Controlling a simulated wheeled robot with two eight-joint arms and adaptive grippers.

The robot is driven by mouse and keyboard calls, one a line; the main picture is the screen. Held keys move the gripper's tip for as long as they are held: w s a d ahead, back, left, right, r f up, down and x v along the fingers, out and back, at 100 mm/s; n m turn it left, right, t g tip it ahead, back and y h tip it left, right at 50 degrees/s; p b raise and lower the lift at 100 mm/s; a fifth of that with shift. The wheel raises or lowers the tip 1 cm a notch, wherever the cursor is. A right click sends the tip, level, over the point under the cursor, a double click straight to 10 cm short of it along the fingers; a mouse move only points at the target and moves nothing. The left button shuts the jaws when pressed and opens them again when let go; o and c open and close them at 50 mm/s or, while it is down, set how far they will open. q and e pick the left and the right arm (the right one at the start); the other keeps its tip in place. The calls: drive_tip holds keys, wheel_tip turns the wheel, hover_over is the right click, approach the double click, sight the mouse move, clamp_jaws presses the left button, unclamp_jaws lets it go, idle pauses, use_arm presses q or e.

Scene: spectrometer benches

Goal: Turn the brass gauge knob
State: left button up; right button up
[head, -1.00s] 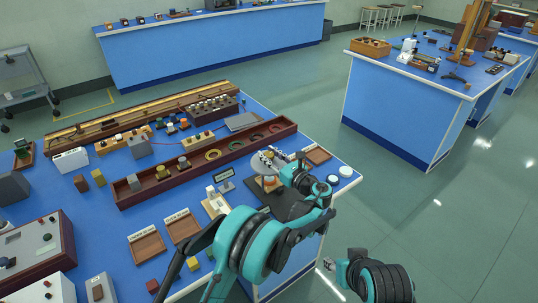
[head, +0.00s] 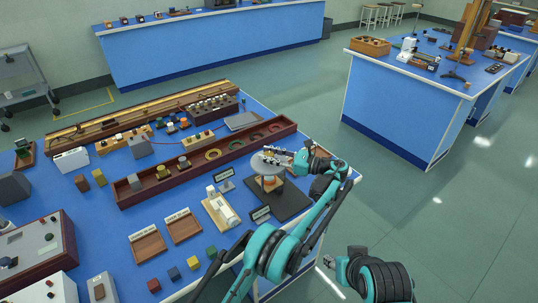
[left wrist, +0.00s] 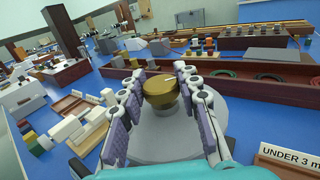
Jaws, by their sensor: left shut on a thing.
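The brass knob (left wrist: 160,90) shows in the left wrist view as a short gold cylinder with a pale line across its top. It stands over a round grey gauge body (left wrist: 165,137). My left gripper (left wrist: 162,92) has a padded finger on each side of the knob and is shut on it. In the head view, my left gripper (head: 274,155) reaches in from the right above the grey gauge disc (head: 268,166), and its fingers largely hide the knob. The gauge stands on a dark base plate (head: 291,202).
A long dark red tray (head: 160,187) with weights and rings lies behind the gauge. A white device on a beige board (head: 222,211) and small label stands (head: 260,214) are close beside it. Wooden trays (head: 148,245) and coloured cubes lie nearer. The bench's right edge is close.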

idle(0.3)
use_arm(q)
drive_tip(key=o, duration=1.2)
drive_tip(key=shift+a, duration=0.1)
drive_tip(key=v, duration=0.7)
drive_tip(key=shift+d, duration=0.25)
